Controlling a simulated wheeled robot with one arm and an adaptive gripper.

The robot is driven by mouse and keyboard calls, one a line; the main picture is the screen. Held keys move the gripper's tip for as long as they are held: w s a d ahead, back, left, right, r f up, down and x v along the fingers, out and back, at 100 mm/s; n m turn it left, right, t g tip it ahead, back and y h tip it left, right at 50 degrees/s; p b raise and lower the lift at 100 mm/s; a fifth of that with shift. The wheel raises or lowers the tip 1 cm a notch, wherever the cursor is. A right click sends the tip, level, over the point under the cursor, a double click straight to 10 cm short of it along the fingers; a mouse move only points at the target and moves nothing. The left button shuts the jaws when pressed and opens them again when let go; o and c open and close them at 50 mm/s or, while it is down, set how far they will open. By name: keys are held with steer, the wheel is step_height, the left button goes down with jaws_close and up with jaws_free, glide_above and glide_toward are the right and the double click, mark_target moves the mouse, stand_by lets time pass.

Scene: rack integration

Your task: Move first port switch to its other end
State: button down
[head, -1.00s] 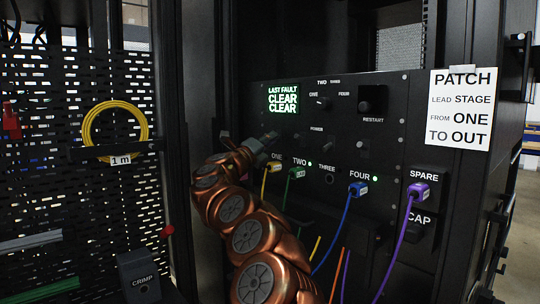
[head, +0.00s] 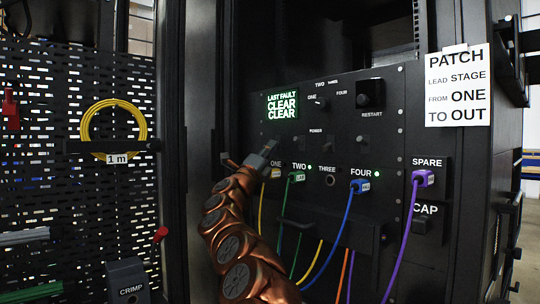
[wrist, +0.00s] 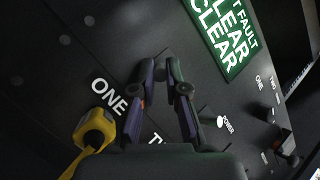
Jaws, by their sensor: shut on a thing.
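The rack panel (head: 340,120) is black with ports labelled ONE to FOUR. My gripper (head: 268,148) is at the panel just above port ONE, its fingers close together. In the wrist view my gripper (wrist: 167,65) has its fingertips at the panel face between the ONE label and the green display. It is shut on the first port switch, which the fingers hide, so I cannot tell which end it is at. The yellow plug (wrist: 95,130) sits below the ONE label; it also shows in the head view (head: 272,174).
Green, blue and purple leads (head: 423,179) hang from TWO, FOUR and SPARE. A green display (head: 282,105) reads LAST FAULT CLEAR CLEAR. A selector knob (head: 320,102) and RESTART button (head: 370,93) are to the right. A yellow coil (head: 113,130) hangs at left.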

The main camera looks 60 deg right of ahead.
stand_by(0.3)
steer(key=c, duration=1.2)
jaws_free()
steer(key=shift+a+f, duration=0.1)
steer(key=shift+a, duration=0.05)
steer(key=v, duration=1.1)
steer(key=shift+a+f, duration=0.2)
steer(key=shift+a, duration=0.1)
